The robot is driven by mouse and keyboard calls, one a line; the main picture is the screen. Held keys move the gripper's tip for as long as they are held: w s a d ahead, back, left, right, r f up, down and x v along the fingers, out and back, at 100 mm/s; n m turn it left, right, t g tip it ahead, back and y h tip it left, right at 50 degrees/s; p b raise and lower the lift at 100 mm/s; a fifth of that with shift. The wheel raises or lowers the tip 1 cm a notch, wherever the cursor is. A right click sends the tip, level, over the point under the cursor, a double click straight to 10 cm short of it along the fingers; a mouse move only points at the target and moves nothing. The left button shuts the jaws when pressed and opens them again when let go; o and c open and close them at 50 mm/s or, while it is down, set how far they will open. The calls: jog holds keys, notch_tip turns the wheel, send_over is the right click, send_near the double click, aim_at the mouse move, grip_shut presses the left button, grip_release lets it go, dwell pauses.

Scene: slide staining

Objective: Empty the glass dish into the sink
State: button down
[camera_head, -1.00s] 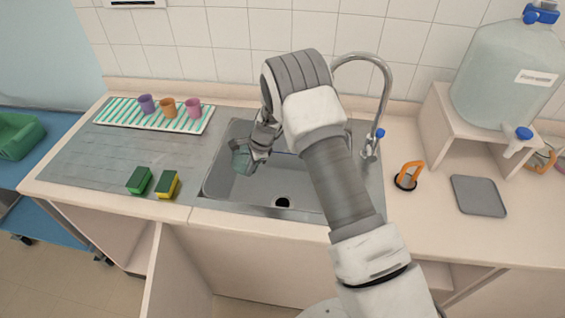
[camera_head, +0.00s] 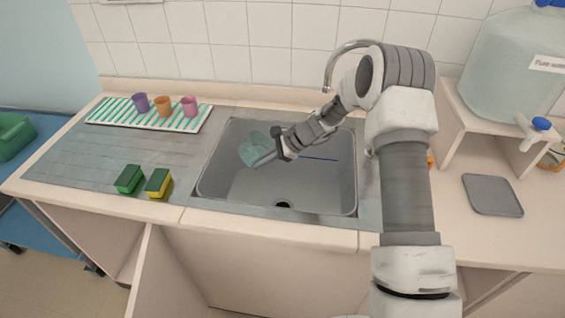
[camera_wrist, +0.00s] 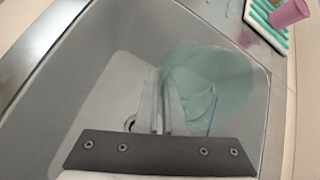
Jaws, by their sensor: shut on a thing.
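The glass dish (camera_head: 253,148) is a translucent greenish vessel held over the left part of the steel sink (camera_head: 235,185). It looks tilted. My gripper (camera_head: 268,158) is shut on its edge and reaches in from the right. In the wrist view the dish (camera_wrist: 215,75) is beyond my fingers (camera_wrist: 160,105), which pinch its near side. A thin blue line shows beside the dish in the wrist view and in the basin in the head view. I cannot tell whether liquid remains in the dish.
A tap (camera_head: 335,65) stands behind the sink, partly hidden by my arm. A striped mat (camera_head: 105,112) with three cups and two sponges (camera_head: 158,183) lie left. A large water container (camera_head: 500,70) on a stand and a grey tray (camera_head: 492,195) are right.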

jog(key=shift+d+r+y+b, duration=0.2)
jog(key=shift+r+y+b, duration=0.1)
jog(key=shift+y+b, duration=0.7)
jog(key=shift+r+y, duration=0.2)
jog(key=shift+y, duration=0.1)
jog(key=shift+d+r+y+b, duration=0.25)
jog(key=shift+y+b, duration=0.35)
jog(key=shift+b, duration=0.15)
jog(key=shift+d+r+y+b, duration=0.1)
jog(key=shift+d+y+b, duration=0.1)
jog(key=shift+y+b, duration=0.5)
jog(key=shift+d+r+y+b, duration=0.1)
jog(key=shift+d+y+b, duration=0.2)
jog(key=shift+d+b, duration=0.15)
jog(key=shift+d+r+y+b, duration=0.15)
jog(key=shift+d+y+b, duration=0.2)
jog(key=shift+y+b, duration=0.15)
jog(key=shift+m+y, duration=0.3)
